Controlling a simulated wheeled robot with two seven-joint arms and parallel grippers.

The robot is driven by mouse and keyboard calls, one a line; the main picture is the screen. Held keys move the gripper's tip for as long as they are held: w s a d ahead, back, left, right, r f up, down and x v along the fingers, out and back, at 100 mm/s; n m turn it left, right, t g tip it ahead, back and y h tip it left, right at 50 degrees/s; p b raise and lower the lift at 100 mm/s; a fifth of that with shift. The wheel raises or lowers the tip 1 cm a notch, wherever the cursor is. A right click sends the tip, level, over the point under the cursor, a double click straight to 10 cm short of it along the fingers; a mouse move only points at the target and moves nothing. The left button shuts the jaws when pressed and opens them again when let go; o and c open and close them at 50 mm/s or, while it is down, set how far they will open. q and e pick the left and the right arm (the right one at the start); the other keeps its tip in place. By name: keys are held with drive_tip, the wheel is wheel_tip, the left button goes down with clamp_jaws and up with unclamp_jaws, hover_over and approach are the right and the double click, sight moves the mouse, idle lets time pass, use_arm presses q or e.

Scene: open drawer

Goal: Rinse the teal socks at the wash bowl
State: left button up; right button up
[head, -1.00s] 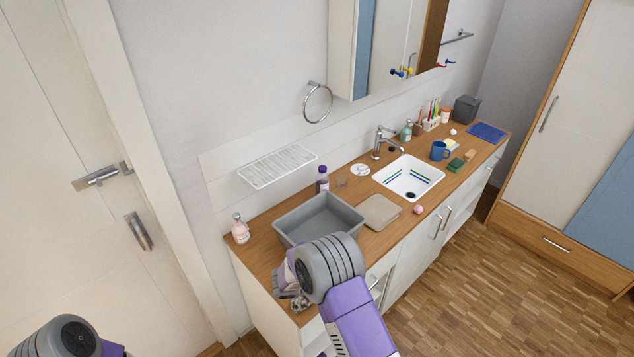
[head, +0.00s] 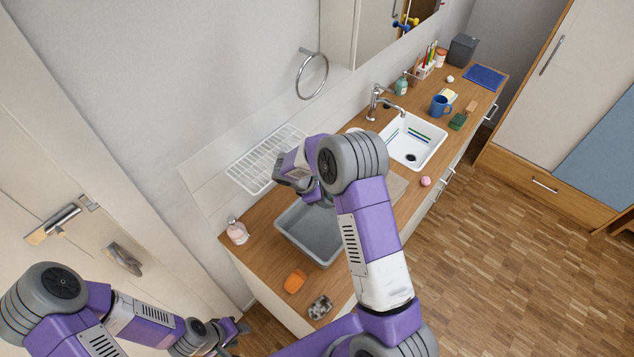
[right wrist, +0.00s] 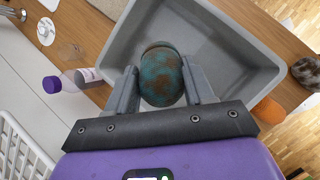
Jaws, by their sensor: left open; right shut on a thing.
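The wash bowl is a grey rectangular tub (head: 321,252) on the wooden counter, and its wall fills the upper part of the right wrist view (right wrist: 240,65). The teal socks (right wrist: 160,75) are a rolled ball with brown stains. My right gripper (right wrist: 163,88) is shut on them, one finger on each side, above the bowl. In the head view my right gripper (head: 318,192) is at the bowl's back side, and my own arm hides the socks and part of the bowl. My left gripper (head: 228,338) is open and empty, low beside the counter's near end.
An orange object (head: 295,281) and a black-and-grey patterned bundle (head: 319,307) lie on the counter's near end. A purple-capped bottle (right wrist: 72,80) is close by the right gripper.

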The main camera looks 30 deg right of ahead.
drive_tip(key=shift+s+f, duration=0.35)
drive_tip(key=shift+f, duration=0.2)
wheel_tip(320, 180, down, 4)
drive_tip(key=shift+r+b, duration=0.15)
drive_tip(key=shift+b, duration=1.05)
use_arm(q)
wheel_tip(320, 180, down, 8)
drive_tip(key=b, duration=0.5)
drive_tip(key=shift+s, duration=0.3)
use_arm(e)
drive_tip(key=shift+f, duration=4.6)
use_arm(q)
drive_tip(key=shift+r, duration=0.15)
use_arm(e)
drive_tip(key=shift+r, duration=0.1)
use_arm(q)
wheel_tip(320, 180, up, 8)
drive_tip(key=p, duration=0.7)
use_arm(e)
drive_tip(key=shift+r, duration=6.7)
